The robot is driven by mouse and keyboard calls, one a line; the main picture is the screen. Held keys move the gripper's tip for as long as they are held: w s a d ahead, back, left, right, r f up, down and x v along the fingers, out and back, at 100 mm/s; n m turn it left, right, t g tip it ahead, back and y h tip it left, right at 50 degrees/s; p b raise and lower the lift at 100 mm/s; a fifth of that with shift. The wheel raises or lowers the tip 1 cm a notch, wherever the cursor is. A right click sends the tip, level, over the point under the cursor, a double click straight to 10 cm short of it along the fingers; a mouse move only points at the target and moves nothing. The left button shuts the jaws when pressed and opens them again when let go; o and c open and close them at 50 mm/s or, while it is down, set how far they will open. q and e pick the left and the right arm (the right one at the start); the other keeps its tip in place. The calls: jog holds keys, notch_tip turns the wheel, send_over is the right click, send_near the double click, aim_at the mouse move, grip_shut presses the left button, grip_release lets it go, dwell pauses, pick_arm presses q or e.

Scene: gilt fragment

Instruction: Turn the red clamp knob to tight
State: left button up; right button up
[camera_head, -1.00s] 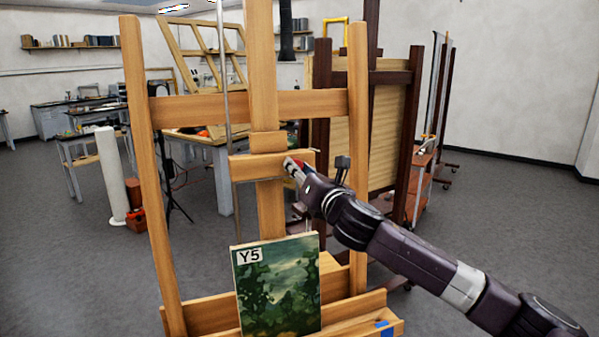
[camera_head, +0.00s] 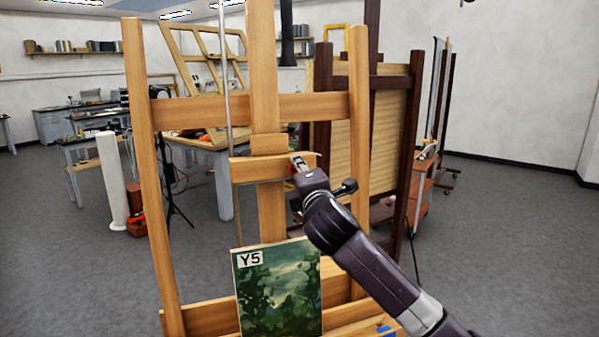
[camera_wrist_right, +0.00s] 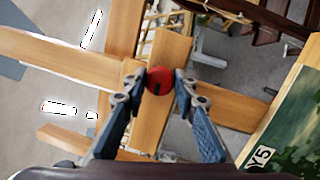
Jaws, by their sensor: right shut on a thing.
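The red clamp knob (camera_wrist_right: 159,80) sits on the wooden clamp block of the easel (camera_head: 268,167). In the right wrist view it is a round red disc with a dark mark on it, between the two fingertips. My right gripper (camera_wrist_right: 160,84) is shut on the knob, one finger on each side. In the head view the right gripper (camera_head: 297,164) is at the right part of the block, and it hides most of the knob. My left gripper is not in view.
A dark easel (camera_head: 409,150) stands behind on the right. Worktables (camera_head: 205,142) are at the back left. Grey floor on the right is open.

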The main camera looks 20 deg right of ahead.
jog(key=m+g+p, duration=0.1)
jog(key=m+p, duration=0.1)
jog(key=m, duration=0.4)
jog(key=m+g+p, duration=0.1)
jog(key=m, duration=0.5)
jog(key=m+g+p, duration=0.1)
jog(key=m+p, duration=0.1)
jog(key=m, duration=0.4)
jog(key=shift+a+r+m+g+p, duration=0.15)
jog(key=shift+r+m+g+p, duration=0.15)
jog(key=shift+m+p, duration=0.1)
jog(key=o, duration=1.2)
jog(key=shift+f, duration=0.1)
jog(key=shift+c, duration=0.2)
jog(key=shift+s, duration=0.1)
jog(key=v, duration=1.1)
jog(key=shift+s, duration=0.35)
